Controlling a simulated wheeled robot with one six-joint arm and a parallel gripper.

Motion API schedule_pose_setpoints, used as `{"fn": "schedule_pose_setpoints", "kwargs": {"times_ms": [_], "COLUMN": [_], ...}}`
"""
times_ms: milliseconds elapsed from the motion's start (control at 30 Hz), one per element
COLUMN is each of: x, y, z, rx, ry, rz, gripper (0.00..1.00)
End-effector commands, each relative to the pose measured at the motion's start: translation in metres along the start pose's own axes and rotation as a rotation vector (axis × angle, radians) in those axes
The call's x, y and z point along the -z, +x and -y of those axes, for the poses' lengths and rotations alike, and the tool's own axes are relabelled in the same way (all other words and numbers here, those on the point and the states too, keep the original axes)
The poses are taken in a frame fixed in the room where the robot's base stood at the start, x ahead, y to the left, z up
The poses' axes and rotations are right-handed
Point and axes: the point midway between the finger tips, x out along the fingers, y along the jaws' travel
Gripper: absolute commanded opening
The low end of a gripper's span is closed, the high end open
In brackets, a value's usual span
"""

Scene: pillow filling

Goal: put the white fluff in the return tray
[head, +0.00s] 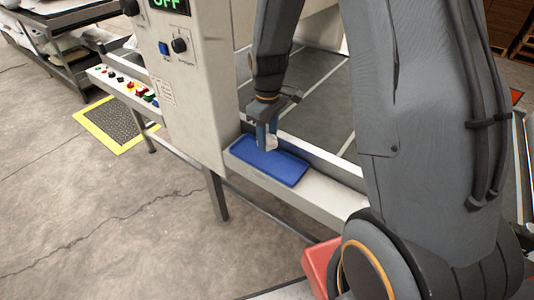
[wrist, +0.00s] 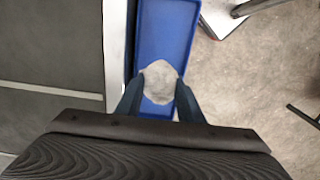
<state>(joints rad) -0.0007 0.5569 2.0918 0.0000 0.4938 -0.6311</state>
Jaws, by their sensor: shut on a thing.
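The white fluff (wrist: 159,80) is a small pale clump between the fingertips of my gripper (wrist: 159,92) in the wrist view. In the head view the fluff (head: 271,142) shows as a small white patch at the fingers. My gripper (head: 267,138) is shut on it, pointing down over the blue tray (head: 290,170). The tray is shallow and rimmed, and it also shows in the wrist view (wrist: 166,25). The fluff is over the tray's inside. I cannot tell whether it touches the tray floor.
The tray lies on a pale ledge (head: 325,190) beside a dark conveyor belt (head: 312,92). A machine panel (head: 195,75) with a knob and an OFF display stands to the left. A red bin (head: 318,266) is low at the front. Open floor lies left of the ledge.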

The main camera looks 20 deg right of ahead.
Motion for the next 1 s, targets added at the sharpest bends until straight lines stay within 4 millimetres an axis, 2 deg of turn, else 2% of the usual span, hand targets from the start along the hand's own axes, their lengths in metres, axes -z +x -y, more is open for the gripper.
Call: {"fn": "schedule_pose_setpoints", "kwargs": {"times_ms": [500,933,967,1000], "x": [-0.001,0.0,0.0,0.0], "y": [0.054,0.06,0.059,0.059], "z": [0.0,-0.001,-0.001,-0.001], "rx": [0.001,0.0,-0.001,-0.001], "ry": [0.003,0.003,0.003,0.003], "rz": [0.001,-0.001,-0.001,-0.001], "gripper": [0.14,0.14,0.37,0.44]}}
